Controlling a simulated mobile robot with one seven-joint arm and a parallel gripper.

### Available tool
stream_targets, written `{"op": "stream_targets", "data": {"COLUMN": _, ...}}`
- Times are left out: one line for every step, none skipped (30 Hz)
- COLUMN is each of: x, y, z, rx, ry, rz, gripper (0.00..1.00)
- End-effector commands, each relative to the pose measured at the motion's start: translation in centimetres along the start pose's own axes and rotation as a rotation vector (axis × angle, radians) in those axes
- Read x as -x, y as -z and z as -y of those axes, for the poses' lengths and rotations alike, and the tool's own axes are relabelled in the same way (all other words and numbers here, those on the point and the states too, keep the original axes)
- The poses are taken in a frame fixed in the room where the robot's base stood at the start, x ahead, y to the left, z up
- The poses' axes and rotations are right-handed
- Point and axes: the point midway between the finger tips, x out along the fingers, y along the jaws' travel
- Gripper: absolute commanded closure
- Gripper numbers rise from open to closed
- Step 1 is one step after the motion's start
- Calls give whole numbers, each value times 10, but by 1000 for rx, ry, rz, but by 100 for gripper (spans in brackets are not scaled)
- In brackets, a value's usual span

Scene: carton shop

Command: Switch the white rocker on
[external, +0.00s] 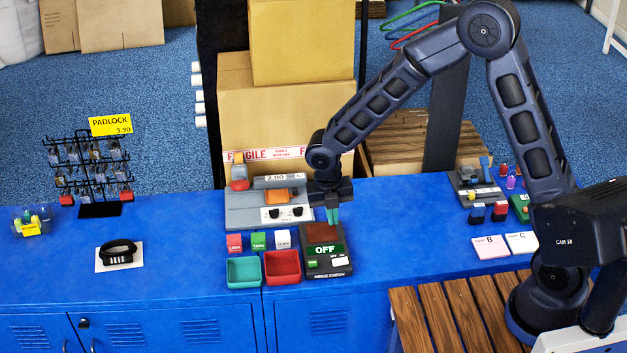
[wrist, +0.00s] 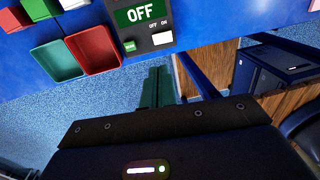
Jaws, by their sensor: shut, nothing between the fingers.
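The white rocker (external: 340,261) is on the lower right of a dark device (external: 316,271) on the blue counter. In the wrist view the rocker (wrist: 162,38) sits below small OFF and ON labels. The device's green display (external: 325,250) reads OFF, and it reads the same in the wrist view (wrist: 140,12). My gripper (external: 332,219) is shut and empty, its teal fingers pointing down above the device's back part, apart from the rocker. The fingers also show in the wrist view (wrist: 157,87). Which side of the rocker is pressed is too small to tell.
A green button (wrist: 129,46) sits left of the rocker. A teal tray (external: 243,286) and a red tray (external: 298,283) stand left of the device. A grey machine (external: 240,213) is behind them. Cards (external: 489,247) lie right; the counter between is clear.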

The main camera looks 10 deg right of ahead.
Motion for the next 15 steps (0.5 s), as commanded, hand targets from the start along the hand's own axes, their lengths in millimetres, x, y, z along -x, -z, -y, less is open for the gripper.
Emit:
{"op": "stream_targets", "data": {"x": -1, "y": -1, "z": 2, "rx": -1, "ry": 3, "rz": -1, "gripper": 100}}
{"op": "stream_targets", "data": {"x": -1, "y": -1, "z": 3, "rx": 0, "ry": 5, "rz": -2, "gripper": 100}}
{"op": "stream_targets", "data": {"x": -1, "y": -1, "z": 4, "rx": -1, "ry": 8, "rz": -3, "gripper": 100}}
{"op": "stream_targets", "data": {"x": -1, "y": -1, "z": 6, "rx": -2, "ry": 11, "rz": -3, "gripper": 100}}
{"op": "stream_targets", "data": {"x": -2, "y": -1, "z": 7, "rx": -1, "ry": 14, "rz": -3, "gripper": 100}}
{"op": "stream_targets", "data": {"x": -2, "y": -1, "z": 9, "rx": -1, "ry": 18, "rz": -4, "gripper": 100}}
{"op": "stream_targets", "data": {"x": -2, "y": -1, "z": 10, "rx": -3, "ry": 21, "rz": -4, "gripper": 100}}
{"op": "stream_targets", "data": {"x": -2, "y": -1, "z": 11, "rx": -1, "ry": 23, "rz": -3, "gripper": 100}}
{"op": "stream_targets", "data": {"x": -2, "y": -1, "z": 12, "rx": -1, "ry": 25, "rz": -3, "gripper": 100}}
{"op": "stream_targets", "data": {"x": -2, "y": -1, "z": 13, "rx": -2, "ry": 26, "rz": -3, "gripper": 100}}
{"op": "stream_targets", "data": {"x": -1, "y": -1, "z": 13, "rx": -1, "ry": 28, "rz": -2, "gripper": 100}}
{"op": "stream_targets", "data": {"x": -1, "y": -1, "z": 13, "rx": -1, "ry": 29, "rz": -1, "gripper": 100}}
{"op": "stream_targets", "data": {"x": -1, "y": -1, "z": 14, "rx": -1, "ry": 30, "rz": -1, "gripper": 100}}
{"op": "stream_targets", "data": {"x": -1, "y": -1, "z": 14, "rx": -2, "ry": 30, "rz": -1, "gripper": 100}}
{"op": "stream_targets", "data": {"x": -1, "y": -1, "z": 14, "rx": -2, "ry": 31, "rz": 0, "gripper": 100}}
